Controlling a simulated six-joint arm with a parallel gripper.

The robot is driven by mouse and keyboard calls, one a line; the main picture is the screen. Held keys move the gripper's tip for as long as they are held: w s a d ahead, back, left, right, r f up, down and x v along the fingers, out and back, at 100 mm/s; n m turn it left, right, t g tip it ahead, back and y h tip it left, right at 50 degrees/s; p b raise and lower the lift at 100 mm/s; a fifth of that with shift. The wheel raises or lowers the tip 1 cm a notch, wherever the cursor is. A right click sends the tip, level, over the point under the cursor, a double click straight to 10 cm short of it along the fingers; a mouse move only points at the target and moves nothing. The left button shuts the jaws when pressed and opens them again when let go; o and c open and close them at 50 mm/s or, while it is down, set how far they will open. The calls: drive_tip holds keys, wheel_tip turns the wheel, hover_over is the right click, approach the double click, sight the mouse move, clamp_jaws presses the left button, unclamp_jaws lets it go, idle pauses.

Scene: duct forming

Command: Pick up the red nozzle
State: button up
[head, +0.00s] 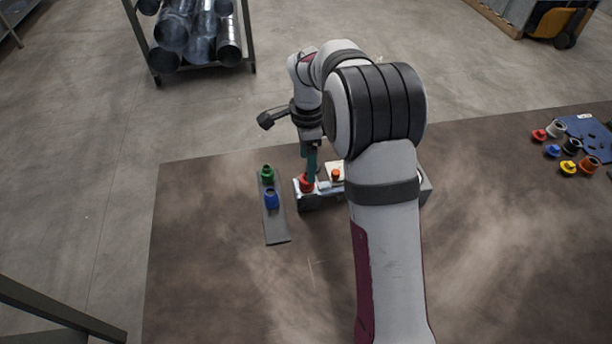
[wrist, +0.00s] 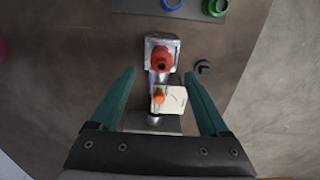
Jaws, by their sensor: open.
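A red nozzle (head: 306,184) sits on the left end of a grey metal fixture (head: 312,202) on the brown table. It also shows in the wrist view (wrist: 162,57), upright, with a dark hole in its top. My gripper (head: 309,168) is open above that end, its teal fingers pointing down. In the wrist view the open fingers (wrist: 159,74) stand either side of the fixture's line, and the nozzle lies slightly beyond the tips, with nothing gripped. Another small red nozzle (head: 539,135) lies at the far right of the table. My arm hides part of the fixture.
An orange knob (wrist: 158,96) on a whitish block stands beside the nozzle. A grey strip (head: 276,228) to the left carries a green nozzle (head: 267,172) and a blue nozzle (head: 271,198). Several nozzles lie near a blue plate (head: 585,130) at right. The front-left table is clear.

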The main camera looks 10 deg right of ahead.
wheel_tip(320, 180, down, 6)
drive_tip(key=shift+w+r, duration=0.1)
clamp_jaws()
idle(0.4)
